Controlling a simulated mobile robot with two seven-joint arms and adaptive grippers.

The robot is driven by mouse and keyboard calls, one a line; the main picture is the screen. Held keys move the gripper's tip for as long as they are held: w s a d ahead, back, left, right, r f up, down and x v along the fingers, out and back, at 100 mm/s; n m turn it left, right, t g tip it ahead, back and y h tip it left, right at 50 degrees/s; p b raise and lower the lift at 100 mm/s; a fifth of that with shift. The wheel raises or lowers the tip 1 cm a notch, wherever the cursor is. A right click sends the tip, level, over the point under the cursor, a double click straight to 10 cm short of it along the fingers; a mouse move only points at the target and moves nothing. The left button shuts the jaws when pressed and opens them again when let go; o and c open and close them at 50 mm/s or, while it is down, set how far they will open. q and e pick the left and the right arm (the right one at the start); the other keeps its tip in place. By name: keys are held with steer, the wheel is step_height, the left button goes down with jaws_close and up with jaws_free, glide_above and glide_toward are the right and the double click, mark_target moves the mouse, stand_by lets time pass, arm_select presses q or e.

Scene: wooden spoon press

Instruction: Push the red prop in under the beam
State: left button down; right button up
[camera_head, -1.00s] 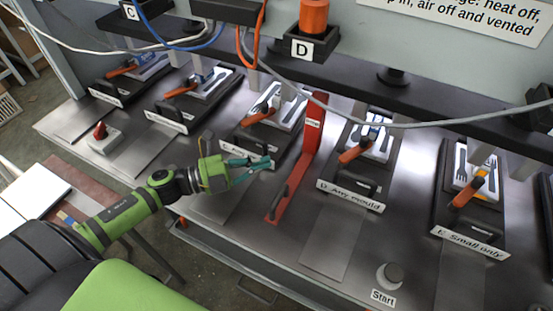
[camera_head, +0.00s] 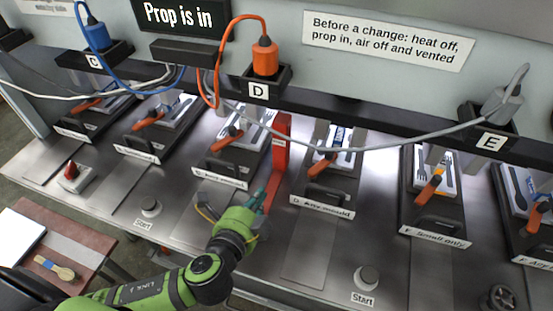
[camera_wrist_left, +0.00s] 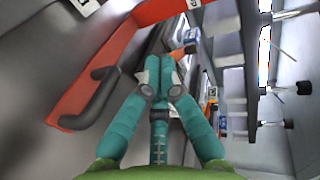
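The red prop (camera_head: 280,146) stands between two moulds, its far end reaching the black beam (camera_head: 345,118). My right gripper is not in view.
Several moulds with orange handles line the bench, one labelled D (camera_head: 322,205) right of the prop. Start buttons (camera_head: 367,278) stand at the front. A grey cable (camera_head: 370,149) hangs across the beam. A red switch (camera_head: 73,174) is at left.

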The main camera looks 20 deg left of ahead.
mark_target(281, 156)
arm_select(q)
steer(key=p+x, duration=0.1)
steer(key=x, duration=0.3)
steer(key=p+x, duration=0.1)
steer(key=x, duration=0.4)
steer(key=r+p+x, duration=0.1)
steer(key=x, duration=0.3)
steer(key=shift+w+f, duration=0.15)
steer(key=shift+w, duration=0.4)
steer(key=w+b, duration=0.1)
steer(key=w, duration=0.6)
steer(key=shift+w+d+b, duration=0.1)
steer(key=shift+w+b, duration=0.25)
steer(key=shift+w, duration=0.2)
